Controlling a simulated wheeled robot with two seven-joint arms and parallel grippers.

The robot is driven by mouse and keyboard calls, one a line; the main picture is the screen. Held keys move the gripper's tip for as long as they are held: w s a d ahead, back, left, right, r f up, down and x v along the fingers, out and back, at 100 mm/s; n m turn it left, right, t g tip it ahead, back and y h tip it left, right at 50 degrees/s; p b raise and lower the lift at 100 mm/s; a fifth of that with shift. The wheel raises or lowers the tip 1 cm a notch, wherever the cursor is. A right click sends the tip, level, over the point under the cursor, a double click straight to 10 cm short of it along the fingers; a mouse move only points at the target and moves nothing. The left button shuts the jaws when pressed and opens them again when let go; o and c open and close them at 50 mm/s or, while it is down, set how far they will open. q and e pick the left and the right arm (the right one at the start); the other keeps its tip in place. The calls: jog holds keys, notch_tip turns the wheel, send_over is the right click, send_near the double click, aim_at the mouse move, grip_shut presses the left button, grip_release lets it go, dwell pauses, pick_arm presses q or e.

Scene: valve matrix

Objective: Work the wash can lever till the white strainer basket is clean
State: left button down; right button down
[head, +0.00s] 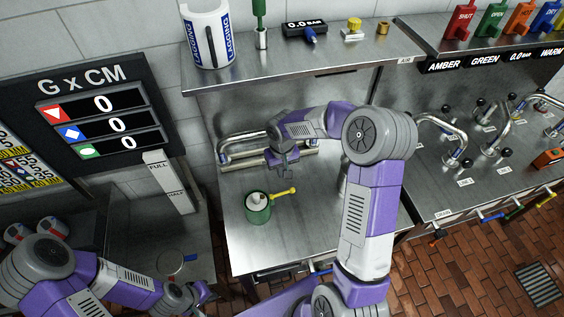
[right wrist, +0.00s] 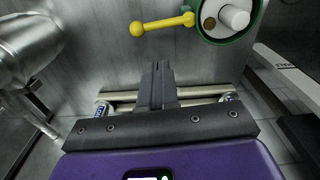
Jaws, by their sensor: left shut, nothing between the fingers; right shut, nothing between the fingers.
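The green wash can (head: 257,213) stands on the steel bench, with the white strainer basket (head: 257,200) inside. Its yellow lever (head: 284,192) sticks out to the right and ends in a ball. In the right wrist view, the can's rim (right wrist: 255,32), the white basket (right wrist: 234,17) and the lever (right wrist: 163,24) show at the top. A small brown spot shows inside the can. My right gripper (head: 284,168) is shut and empty behind the lever, apart from it; its fingertips (right wrist: 160,68) point towards it. My left gripper (head: 188,299) is at the lower left, shut, far from the can.
A bent steel pipe (head: 240,143) runs along the back of the bench. A FULL/HALF gauge board (head: 168,182) stands left. Valve pipes (head: 440,132) fill the right bench.

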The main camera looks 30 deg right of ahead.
aim_at(282, 194)
notch_tip(282, 194, down, 6)
jog(key=s, duration=0.2)
jog(key=shift+a, duration=0.15)
jog(key=shift+r, duration=0.1)
jog(key=shift+y+p, duration=0.3)
jog(key=shift+p, duration=0.25)
